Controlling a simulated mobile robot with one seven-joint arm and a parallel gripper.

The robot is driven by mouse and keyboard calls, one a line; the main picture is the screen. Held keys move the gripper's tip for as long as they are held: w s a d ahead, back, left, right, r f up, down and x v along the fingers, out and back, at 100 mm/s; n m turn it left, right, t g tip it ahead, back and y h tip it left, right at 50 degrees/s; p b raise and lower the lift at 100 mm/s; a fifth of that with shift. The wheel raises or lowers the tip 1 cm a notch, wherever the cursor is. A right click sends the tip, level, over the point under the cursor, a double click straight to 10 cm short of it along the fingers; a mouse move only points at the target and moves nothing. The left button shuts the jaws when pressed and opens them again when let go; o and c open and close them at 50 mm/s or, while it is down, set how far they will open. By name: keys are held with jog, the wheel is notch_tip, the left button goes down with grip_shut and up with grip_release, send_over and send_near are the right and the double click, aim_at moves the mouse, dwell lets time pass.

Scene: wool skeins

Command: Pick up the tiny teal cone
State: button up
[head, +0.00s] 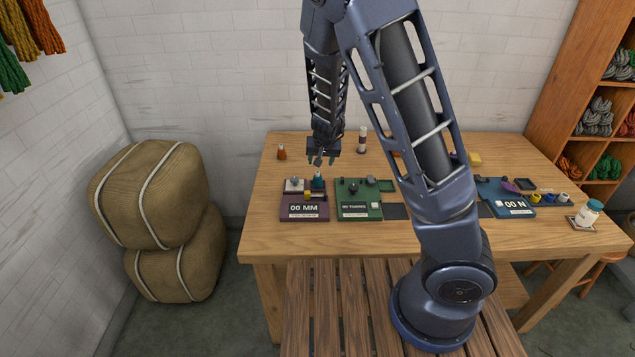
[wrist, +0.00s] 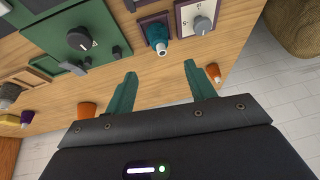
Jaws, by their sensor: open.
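The tiny teal cone (head: 319,180) stands at the back of the purple panel marked "00 MM" (head: 305,208) in the head view. In the wrist view the teal cone (wrist: 157,35) shows at the top middle, its pale tip pointing toward the camera, on a dark square with a maroon frame. My gripper (head: 320,160) hangs just above and behind the cone in the head view. In the wrist view its two teal fingers (wrist: 160,70) are spread apart with nothing between them. The cone lies beyond the fingertips, apart from them.
A pale block with a grey dial (head: 294,184) sits close left of the cone. A green panel with a black knob (head: 358,200) is at its right. An orange cone (head: 282,153) stands toward the table's back left. Bare wood (head: 265,185) lies left of the panels.

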aim_at(318, 173)
jog(key=shift+t+h, duration=0.4)
jog(key=shift+h, duration=0.2)
jog(key=shift+a+x, duration=0.2)
jog(key=shift+x, duration=0.75)
jog(key=shift+a+x, duration=0.2)
jog(key=shift+x, duration=0.8)
jog(key=shift+a+x, duration=0.2)
jog(key=shift+x, duration=0.75)
jog(key=shift+w+f, duration=0.25)
jog(key=shift+f, duration=0.05)
jog(key=shift+w+f, duration=0.1)
jog(key=shift+f, duration=0.15)
jog(key=shift+x, duration=2.45)
jog(key=shift+f, duration=0.1)
jog(key=shift+c, duration=0.4)
jog(key=c, duration=0.9)
